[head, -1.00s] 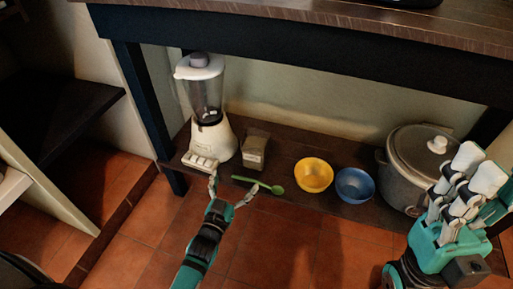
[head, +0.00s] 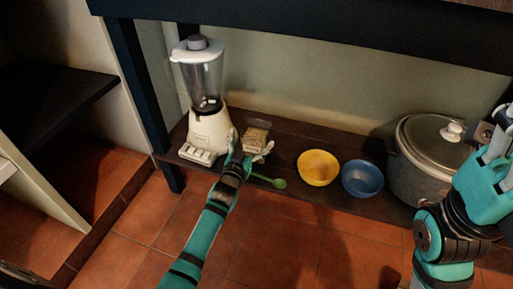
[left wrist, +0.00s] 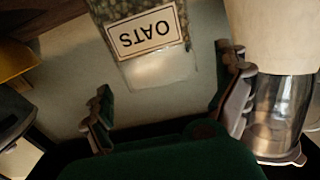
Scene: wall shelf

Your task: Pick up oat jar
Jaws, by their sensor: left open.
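The oat jar (head: 256,136) stands on the low shelf, right of the blender, in the head view. In the left wrist view the jar (left wrist: 148,38) appears upside down, with its OATS label readable, beyond and between my fingers. My left gripper (head: 252,150) is open, just in front of the jar, and its hand hides the jar's lower part in the head view. I cannot tell whether a finger touches the jar. My right gripper (head: 500,140) is at the right edge, partly cut off, with its fingertips not clearly shown.
The white blender (head: 207,125) stands close left of the jar. A green spoon (head: 270,180) lies near the shelf's front edge. A yellow bowl (head: 318,168), a blue bowl (head: 362,179) and a grey pot (head: 425,170) stand to the right. The dark upper board (head: 300,45) runs overhead.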

